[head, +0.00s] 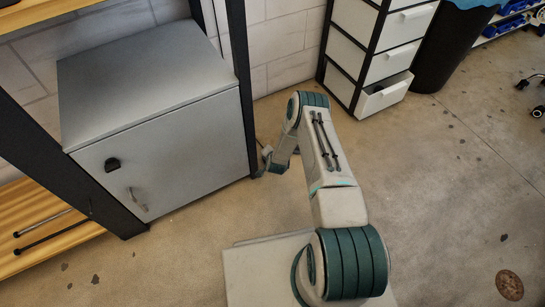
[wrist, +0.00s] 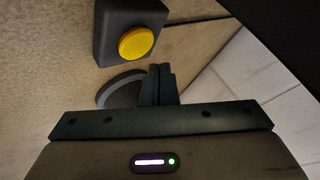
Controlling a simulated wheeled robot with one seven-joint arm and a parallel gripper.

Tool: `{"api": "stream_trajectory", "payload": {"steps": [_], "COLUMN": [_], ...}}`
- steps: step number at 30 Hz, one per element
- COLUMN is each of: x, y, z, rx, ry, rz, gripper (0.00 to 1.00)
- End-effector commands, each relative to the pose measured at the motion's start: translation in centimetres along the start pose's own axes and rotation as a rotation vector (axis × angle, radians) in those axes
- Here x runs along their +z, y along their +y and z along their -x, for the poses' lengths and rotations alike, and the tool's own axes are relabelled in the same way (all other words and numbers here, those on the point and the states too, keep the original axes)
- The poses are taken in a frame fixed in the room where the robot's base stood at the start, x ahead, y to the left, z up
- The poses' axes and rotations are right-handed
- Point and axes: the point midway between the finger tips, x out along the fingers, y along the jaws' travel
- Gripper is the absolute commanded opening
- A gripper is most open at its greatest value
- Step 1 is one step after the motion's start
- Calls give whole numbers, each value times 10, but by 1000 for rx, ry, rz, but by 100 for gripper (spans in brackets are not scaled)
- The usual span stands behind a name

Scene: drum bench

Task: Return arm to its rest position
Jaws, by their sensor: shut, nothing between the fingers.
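My arm (head: 325,160) reaches forward over the floor in the head view, bent down at its far end beside the right edge of the grey cabinet. In the wrist view my gripper (wrist: 159,70) has its two dark fingers together, with nothing between them. A dark box with a yellow round button (wrist: 136,43) is close beyond the fingertips, up and to the left. In the head view the fingers cannot be made out clearly.
The grey cabinet (head: 165,130) stands at left inside a dark-framed wooden shelf (head: 50,240). White drawers (head: 385,95), the lowest partly open, and a black bin (head: 450,45) stand at the back. A grey rounded thing (wrist: 118,90) lies behind the fingers.

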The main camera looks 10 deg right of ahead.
Motion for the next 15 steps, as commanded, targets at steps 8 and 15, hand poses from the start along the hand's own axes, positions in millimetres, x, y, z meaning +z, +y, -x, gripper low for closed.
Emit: {"api": "stream_trajectory", "payload": {"steps": [8, 15], "x": [-17, -26], "y": [-17, -26], "z": [23, 36], "rx": [0, 0], "ry": [0, 0], "rz": [0, 0], "gripper": [0, 0]}}
